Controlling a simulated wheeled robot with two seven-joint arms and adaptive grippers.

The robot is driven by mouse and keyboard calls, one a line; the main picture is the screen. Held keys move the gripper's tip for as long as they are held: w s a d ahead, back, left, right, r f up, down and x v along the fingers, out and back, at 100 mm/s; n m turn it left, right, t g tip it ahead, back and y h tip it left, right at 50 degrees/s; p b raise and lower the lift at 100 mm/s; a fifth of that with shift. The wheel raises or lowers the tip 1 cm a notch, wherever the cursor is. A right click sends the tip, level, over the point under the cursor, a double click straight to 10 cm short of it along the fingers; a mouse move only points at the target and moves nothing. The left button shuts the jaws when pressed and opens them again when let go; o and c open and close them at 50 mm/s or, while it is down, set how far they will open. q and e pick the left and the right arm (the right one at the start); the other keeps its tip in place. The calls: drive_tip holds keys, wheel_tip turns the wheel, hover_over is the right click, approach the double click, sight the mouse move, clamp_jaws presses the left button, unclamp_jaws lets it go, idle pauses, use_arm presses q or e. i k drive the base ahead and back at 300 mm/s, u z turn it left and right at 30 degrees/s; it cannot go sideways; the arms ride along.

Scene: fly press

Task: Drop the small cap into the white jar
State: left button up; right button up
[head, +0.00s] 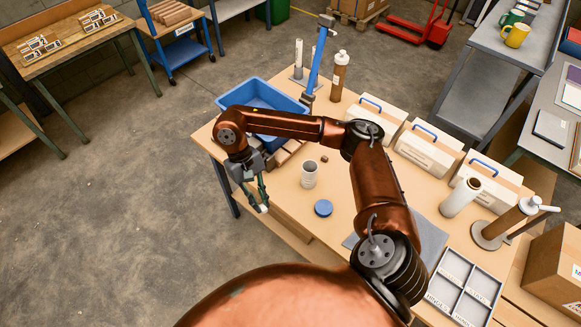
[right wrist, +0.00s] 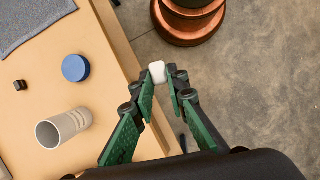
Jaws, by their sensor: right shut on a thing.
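The small cap, a white rounded piece (right wrist: 158,72), is held between the green-padded fingertips of my right gripper (right wrist: 160,78). In the head view the right gripper (head: 263,205) points down just off the table's near left edge, with a pale bit at its tips. The white jar (head: 310,174) stands upright and open-topped on the table, to the right of the gripper and apart from it. It also shows at left in the right wrist view (right wrist: 64,129). My left gripper is not in view.
A blue round lid (head: 323,208) and a small dark block (head: 324,157) lie near the jar. A blue bin (head: 236,99) stands behind my right arm. White cases with blue handles (head: 425,149) line the table's far side. A divided tray (head: 463,288) lies at right.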

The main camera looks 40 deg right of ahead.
sight(310, 183)
drive_tip(key=z, duration=0.25)
drive_tip(key=i, duration=0.55)
drive_tip(key=z, duration=0.5)
